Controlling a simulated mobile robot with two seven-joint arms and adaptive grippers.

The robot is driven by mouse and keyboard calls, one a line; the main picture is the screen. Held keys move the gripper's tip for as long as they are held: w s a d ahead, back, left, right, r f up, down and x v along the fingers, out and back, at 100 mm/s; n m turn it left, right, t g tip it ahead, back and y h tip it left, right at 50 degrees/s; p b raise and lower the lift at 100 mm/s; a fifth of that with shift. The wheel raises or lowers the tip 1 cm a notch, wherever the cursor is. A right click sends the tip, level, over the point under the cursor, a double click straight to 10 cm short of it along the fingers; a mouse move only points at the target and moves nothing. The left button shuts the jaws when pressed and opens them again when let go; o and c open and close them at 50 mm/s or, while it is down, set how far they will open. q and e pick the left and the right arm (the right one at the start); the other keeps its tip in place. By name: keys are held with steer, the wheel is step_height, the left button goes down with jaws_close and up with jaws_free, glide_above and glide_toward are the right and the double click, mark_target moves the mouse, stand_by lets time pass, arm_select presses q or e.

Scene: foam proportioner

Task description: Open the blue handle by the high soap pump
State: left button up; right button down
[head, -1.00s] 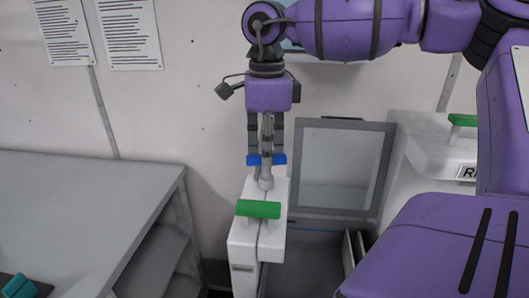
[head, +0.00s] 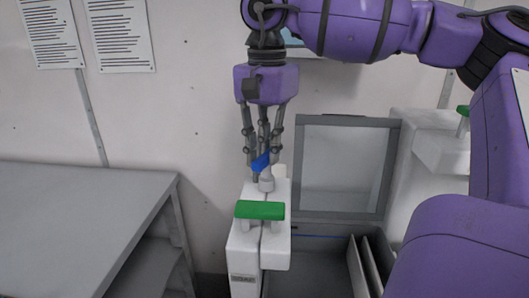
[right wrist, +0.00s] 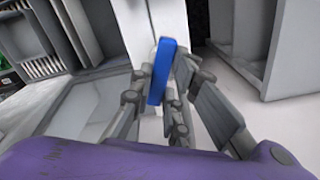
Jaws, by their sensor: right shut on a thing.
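The blue handle (head: 260,162) sits behind the green handle on top of the narrow white unit (head: 243,248). It is turned at an angle to the green handle, and the fingers hide part of it. My right gripper (head: 264,158) points down from above and is shut on the blue handle. In the right wrist view the blue handle (right wrist: 161,72) stands between the fingers. I see no label that marks the high soap pump. My left gripper is not in view.
A green handle (head: 260,210) lies level just in front of the blue one. To the right is an open grey bin with a raised lid (head: 342,168), then another white unit (head: 440,150) with a green handle. A grey table (head: 75,225) stands at left.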

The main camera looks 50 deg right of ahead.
mark_target(267, 154)
steer(key=n+b, duration=0.1)
steer(key=n, duration=0.3)
steer(key=shift+n, duration=0.4)
stand_by(0.4)
steer(key=c, duration=1.7)
jaws_free()
step_height(267, 154, up, 12)
steer(key=shift+r, duration=0.1)
